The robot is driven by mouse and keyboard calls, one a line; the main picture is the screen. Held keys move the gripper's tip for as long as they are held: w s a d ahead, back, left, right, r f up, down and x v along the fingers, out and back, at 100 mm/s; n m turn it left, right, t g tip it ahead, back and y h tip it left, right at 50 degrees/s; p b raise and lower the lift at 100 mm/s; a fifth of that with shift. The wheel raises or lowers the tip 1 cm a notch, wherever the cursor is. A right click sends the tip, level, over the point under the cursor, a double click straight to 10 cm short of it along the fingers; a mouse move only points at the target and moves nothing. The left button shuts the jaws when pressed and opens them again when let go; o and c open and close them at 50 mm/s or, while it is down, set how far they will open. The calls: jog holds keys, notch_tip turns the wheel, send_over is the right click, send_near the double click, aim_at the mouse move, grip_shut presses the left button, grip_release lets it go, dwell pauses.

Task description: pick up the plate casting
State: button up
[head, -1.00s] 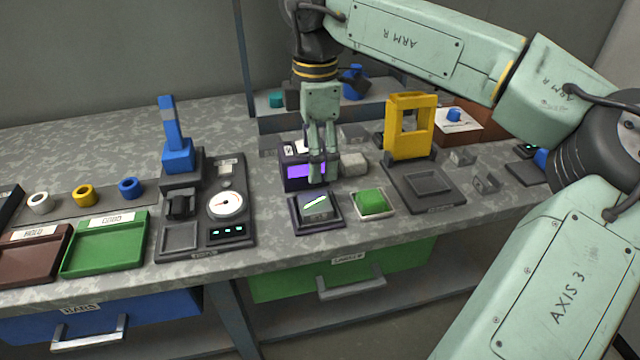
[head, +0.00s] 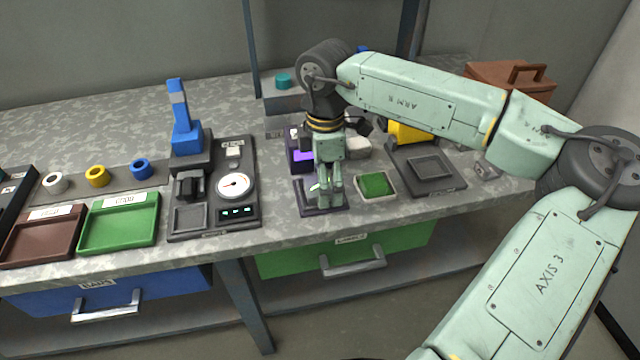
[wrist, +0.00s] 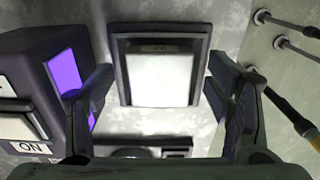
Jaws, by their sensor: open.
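A pale flat square piece (wrist: 160,80), which looks like the plate casting, lies inside a dark square frame (wrist: 126,85) in the wrist view. A label strip crosses its far end. In the head view the dark frame (head: 305,207) sits near the bench's front edge, and my gripper hides most of the piece. My gripper (head: 328,202) points down over the frame. In the wrist view its fingers (wrist: 160,75) are spread, one on each side of the frame, with nothing held. I cannot tell how high the tips are above it.
A dark box with a purple screen (wrist: 65,75) stands close to one finger. A tray with a green pad (head: 376,184) is right of the frame. A gauge panel (head: 240,205) is to the left, and a dark plate with a recess (head: 445,187) to the right.

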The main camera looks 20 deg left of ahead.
jog(key=c, duration=1.4)
jog(key=shift+r, duration=0.1)
jog(key=shift+r+b, duration=0.35)
jog(key=shift+r, duration=0.1)
notch_tip(320, 180, up, 2)
jog(key=shift+b, duration=0.5)
jog(key=s+b, duration=0.1)
jog(key=s, duration=0.4)
jog(key=s+r+b, duration=0.1)
jog(key=s+b, duration=0.1)
jog(key=s, duration=0.3)
jog(key=s+a+r+b, duration=0.1)
jog(key=s, duration=0.5)
jog(key=shift+a+b, duration=0.1)
jog(key=shift+b, duration=0.25)
